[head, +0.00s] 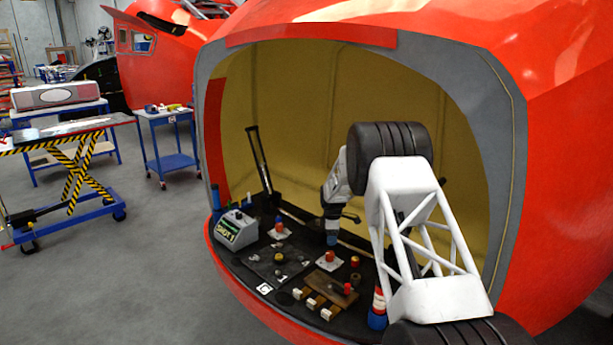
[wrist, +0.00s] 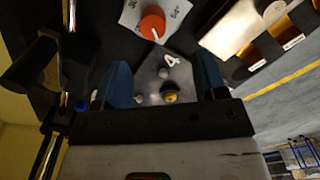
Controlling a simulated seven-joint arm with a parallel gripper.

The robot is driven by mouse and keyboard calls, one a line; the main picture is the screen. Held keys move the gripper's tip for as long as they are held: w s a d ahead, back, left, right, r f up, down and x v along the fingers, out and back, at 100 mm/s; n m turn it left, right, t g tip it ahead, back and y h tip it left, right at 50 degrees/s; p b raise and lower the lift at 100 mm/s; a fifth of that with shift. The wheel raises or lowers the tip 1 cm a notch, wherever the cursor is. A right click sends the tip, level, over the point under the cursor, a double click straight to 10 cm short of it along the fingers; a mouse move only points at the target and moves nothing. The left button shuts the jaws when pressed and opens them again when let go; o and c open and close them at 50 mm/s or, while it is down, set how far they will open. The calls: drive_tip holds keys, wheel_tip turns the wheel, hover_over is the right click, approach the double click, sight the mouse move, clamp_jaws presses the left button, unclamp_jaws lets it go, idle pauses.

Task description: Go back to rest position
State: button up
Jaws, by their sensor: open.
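My gripper (head: 331,238) hangs inside the red nosecone opening, above the black work surface (head: 239,262). In the wrist view its two blue fingers stand wide apart with nothing between them at the tips (wrist: 163,82). Past the fingers lie a grey plate (wrist: 150,75) with small round knobs and a yellow knob (wrist: 169,97). A red knob (wrist: 152,24) on a white card shows above them in the wrist view. My gripper appears apart from all of these. The task names no object.
A grey box marked SHOT (head: 237,231) stands at the left of the surface. A wooden board (head: 326,287), small red knobs and a red, white and blue stack (head: 378,308) stand nearer the front. Outside are a cart (head: 166,120) and lift table (head: 75,140).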

drive_tip(key=s+d+r+m, duration=0.1)
drive_tip(key=s+r+m, duration=0.1)
drive_tip(key=s+r, duration=0.65)
drive_tip(key=s+d+r+m, duration=0.1)
drive_tip(key=s+r+m, duration=0.1)
drive_tip(key=s+r, duration=0.65)
drive_tip(key=s+d+r+m+t, duration=0.15)
drive_tip(key=s+r+m, duration=0.35)
drive_tip(key=s+r, duration=1.05)
drive_tip(key=s+d+r+m, duration=0.1)
drive_tip(key=s+r+m, duration=0.1)
drive_tip(key=s, duration=0.9)
drive_tip(key=s+d+r+m, duration=0.1)
drive_tip(key=s+r+m, duration=0.1)
drive_tip(key=s, duration=0.9)
drive_tip(key=s+f+m, duration=0.2)
drive_tip(key=s, duration=0.7)
drive_tip(key=s+f+m+t, duration=0.1)
drive_tip(key=s+f+m, duration=0.1)
drive_tip(key=s, duration=0.8)
drive_tip(key=shift+d+m, duration=0.2)
drive_tip(key=shift+m, duration=0.1)
drive_tip(key=shift+f, duration=0.1)
